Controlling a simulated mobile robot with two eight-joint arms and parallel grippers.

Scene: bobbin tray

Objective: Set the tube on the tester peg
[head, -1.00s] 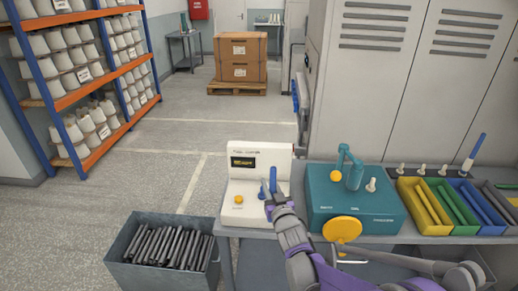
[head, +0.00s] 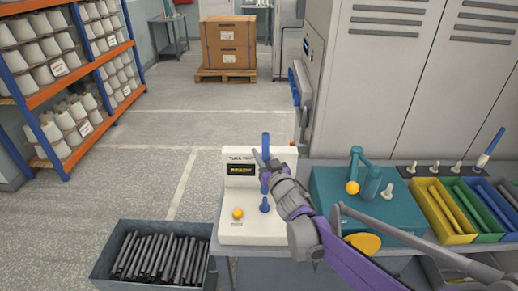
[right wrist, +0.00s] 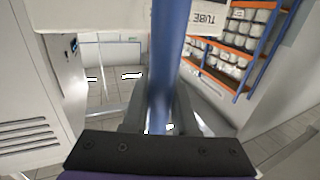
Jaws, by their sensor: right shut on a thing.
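The white tester (head: 231,183) stands at the bench's left end, with a lit display and a yellow button (head: 238,213). Its short blue peg (head: 264,206) rises from the base. My right gripper (head: 264,165) is shut on a blue tube (head: 265,143) and holds it upright above the peg. The tube's lower end is partly hidden by the fingers, so I cannot tell whether it touches the peg. The tube (right wrist: 167,55) also stands between the jaws in the right wrist view. My left gripper is not in view.
A teal device (head: 330,192) with a yellow ball knob stands right of the tester, partly behind my right arm. Yellow, green and blue bins (head: 447,236) hold rods farther right. A grey bin (head: 112,262) of dark rods stands left of the bench.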

